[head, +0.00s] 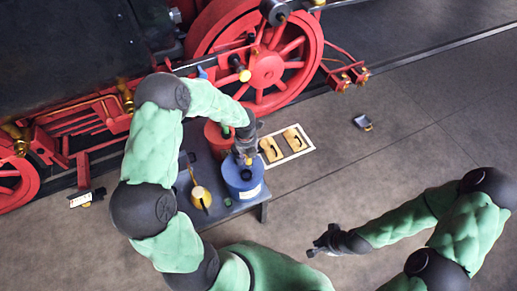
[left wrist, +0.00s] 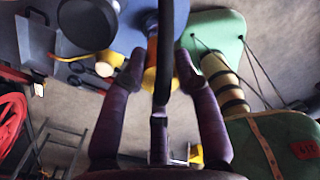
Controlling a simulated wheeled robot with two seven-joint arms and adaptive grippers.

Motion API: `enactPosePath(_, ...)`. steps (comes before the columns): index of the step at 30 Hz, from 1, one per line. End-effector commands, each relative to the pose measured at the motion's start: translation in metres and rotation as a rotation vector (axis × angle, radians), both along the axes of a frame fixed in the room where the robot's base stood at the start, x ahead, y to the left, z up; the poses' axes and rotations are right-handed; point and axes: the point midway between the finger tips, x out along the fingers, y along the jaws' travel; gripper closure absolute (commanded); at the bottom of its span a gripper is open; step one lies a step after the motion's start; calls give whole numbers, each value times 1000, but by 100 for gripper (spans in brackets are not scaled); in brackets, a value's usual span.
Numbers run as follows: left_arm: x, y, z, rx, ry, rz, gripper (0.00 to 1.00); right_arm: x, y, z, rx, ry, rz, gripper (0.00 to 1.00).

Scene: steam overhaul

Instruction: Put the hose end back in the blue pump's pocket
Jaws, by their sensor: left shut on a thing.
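The blue pump (head: 243,181) is a round blue can on a dark low bench. My left gripper (head: 246,150) is above its top, pointing down. In the left wrist view my left gripper (left wrist: 158,72) is shut on an orange and yellow piece (left wrist: 151,78), apparently the hose end, with a dark hose (left wrist: 165,45) running up in front of it. A blue surface, likely the pump, lies behind. Whether the hose end is in the pocket is hidden. My right gripper (head: 325,240) hangs empty over the floor at right; its fingers are too small to read.
A red can (head: 217,137) stands behind the blue pump and a yellow oil can (head: 200,196) to its left on the bench (head: 240,208). Red locomotive wheels (head: 266,68) stand behind.

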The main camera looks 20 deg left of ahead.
Motion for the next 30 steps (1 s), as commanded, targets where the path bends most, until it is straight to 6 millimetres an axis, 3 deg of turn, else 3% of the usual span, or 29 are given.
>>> enactPosePath(8,-10,9,-4,7,37,17,100,0,0,-3,0,0,0,100)
enactPosePath(24,-9,9,-42,7,34,15,100,0,0,-51,0,0,0,100)
enactPosePath(30,-9,9,-49,7,34,16,100,0,0,-61,0,0,0,100)
